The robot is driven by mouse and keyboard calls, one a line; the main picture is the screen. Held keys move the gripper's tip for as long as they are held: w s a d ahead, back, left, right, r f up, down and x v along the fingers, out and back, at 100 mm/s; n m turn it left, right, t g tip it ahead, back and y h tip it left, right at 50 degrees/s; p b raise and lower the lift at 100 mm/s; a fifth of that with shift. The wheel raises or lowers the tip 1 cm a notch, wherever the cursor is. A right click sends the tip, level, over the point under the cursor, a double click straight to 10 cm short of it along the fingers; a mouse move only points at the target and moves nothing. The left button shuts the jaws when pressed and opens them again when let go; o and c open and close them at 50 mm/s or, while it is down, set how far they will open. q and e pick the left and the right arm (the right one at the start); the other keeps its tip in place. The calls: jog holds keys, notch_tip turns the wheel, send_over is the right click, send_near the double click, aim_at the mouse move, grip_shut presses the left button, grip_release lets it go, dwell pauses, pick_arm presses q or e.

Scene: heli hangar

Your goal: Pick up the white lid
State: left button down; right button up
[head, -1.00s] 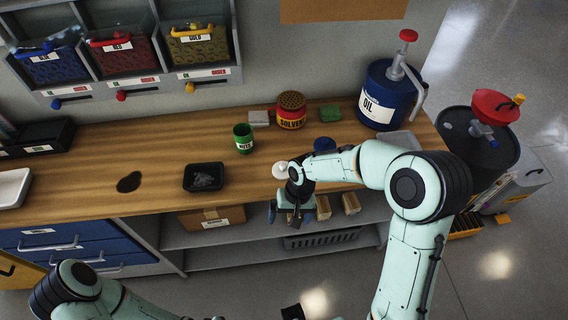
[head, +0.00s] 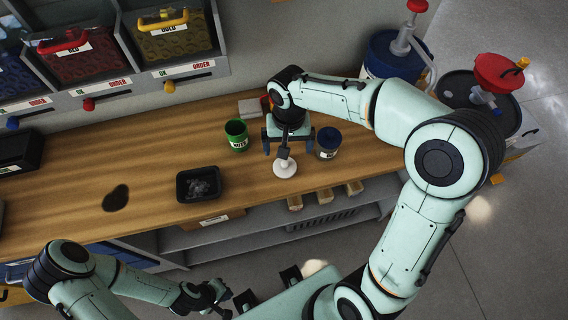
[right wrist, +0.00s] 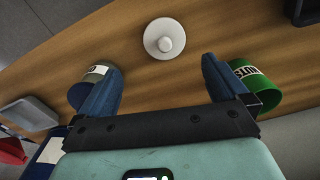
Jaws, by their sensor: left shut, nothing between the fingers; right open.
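The white lid (head: 285,169) is a small round disc with a raised knob, lying on the wooden workbench near its front edge. In the right wrist view the lid (right wrist: 164,38) lies just beyond the gap between the fingertips, not touched. My right gripper (head: 288,143) is over the bench, behind the lid in the head view. Its blue fingers are spread wide and empty in the right wrist view (right wrist: 160,64). My left gripper (head: 222,292) is low in front of the bench, away from the lid, shut and empty.
A green can (head: 237,135) and a blue can (head: 328,143) flank the right gripper closely. A black tray (head: 200,184) with dark contents sits left of the lid. A dark stain (head: 116,198) marks the bench. The blue oil drum (head: 392,58) stands behind the arm.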

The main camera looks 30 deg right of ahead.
aim_at(285, 165)
notch_tip(285, 165, down, 3)
jog(key=shift+w, duration=0.1)
jog(key=f, duration=0.5)
jog(key=shift+w+a+f, duration=0.1)
jog(key=shift+a, duration=0.25)
jog(key=c, duration=1.1)
